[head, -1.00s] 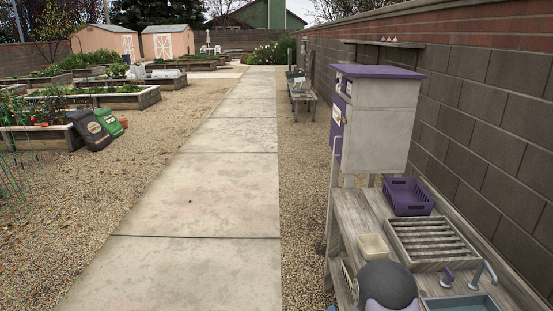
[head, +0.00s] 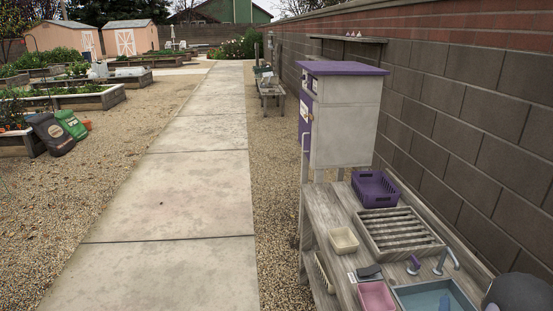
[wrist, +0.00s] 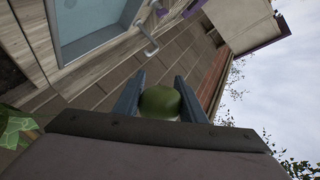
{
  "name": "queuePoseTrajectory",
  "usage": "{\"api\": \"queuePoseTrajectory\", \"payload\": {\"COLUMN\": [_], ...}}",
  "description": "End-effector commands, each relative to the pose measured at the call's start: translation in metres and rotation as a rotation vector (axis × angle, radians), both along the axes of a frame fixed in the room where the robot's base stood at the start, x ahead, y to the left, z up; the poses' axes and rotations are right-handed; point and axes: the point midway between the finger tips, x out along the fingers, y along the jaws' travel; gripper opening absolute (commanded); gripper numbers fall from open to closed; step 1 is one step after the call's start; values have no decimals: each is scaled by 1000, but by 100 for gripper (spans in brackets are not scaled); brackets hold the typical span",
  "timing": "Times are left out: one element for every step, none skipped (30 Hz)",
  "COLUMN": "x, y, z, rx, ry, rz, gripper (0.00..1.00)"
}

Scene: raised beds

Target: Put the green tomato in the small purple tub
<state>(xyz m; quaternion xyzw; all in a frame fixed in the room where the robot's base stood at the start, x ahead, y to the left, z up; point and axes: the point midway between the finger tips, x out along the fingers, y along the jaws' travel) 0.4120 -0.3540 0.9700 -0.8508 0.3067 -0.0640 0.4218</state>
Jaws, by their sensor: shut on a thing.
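My gripper (wrist: 160,80) is shut on the green tomato (wrist: 160,102), which sits between the two dark fingers in the wrist view. The tomato and the fingers do not show in the head view. A small pinkish-purple tub (head: 377,296) stands on the wooden counter at the bottom of the head view, left of the sink, and looks empty. My gripper is away from this tub; the wrist view shows no tub near the fingers.
A deeper purple slatted basket (head: 375,188) stands at the counter's back. A cream tub (head: 343,240), a slatted rack (head: 398,232), a small dark object (head: 368,271) and a sink (head: 435,297) with a tap (head: 447,260) share the counter. A cabinet (head: 343,120) and block wall (head: 470,130) bound it.

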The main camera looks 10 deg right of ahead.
Motion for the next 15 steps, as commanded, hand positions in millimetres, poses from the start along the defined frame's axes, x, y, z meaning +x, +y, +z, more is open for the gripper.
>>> {"api": "queuePoseTrajectory", "payload": {"x": [2, 5, 11, 15, 21, 29, 35, 40, 46, 50, 54, 58, 61, 63, 65], "y": [-6, -6, -4, -3, 1, 8, 13, 18, 25, 31, 36, 43, 48, 54, 60], "z": [5, 6, 6, 7, 7, 6, 6, 5, 4, 3, 2, -1, -2, -4, -7], "rx": [-4, -4, -3, -3, -3, -3, -2, -1, -1, 0, 0, 0, 1, 2, 2], "ry": [-2, -2, -1, -1, -1, 0, -1, 0, 1, 1, 1, 1, 2, 1, 1], "rz": [27, 52, 88, 116, 149, 198, 234, 269, 316, 350, 383, 426, 457, 485, 521], "gripper": [9, 9, 9, 9, 9, 9, 9, 9, 9, 9, 9, 9, 9, 9, 9]}}
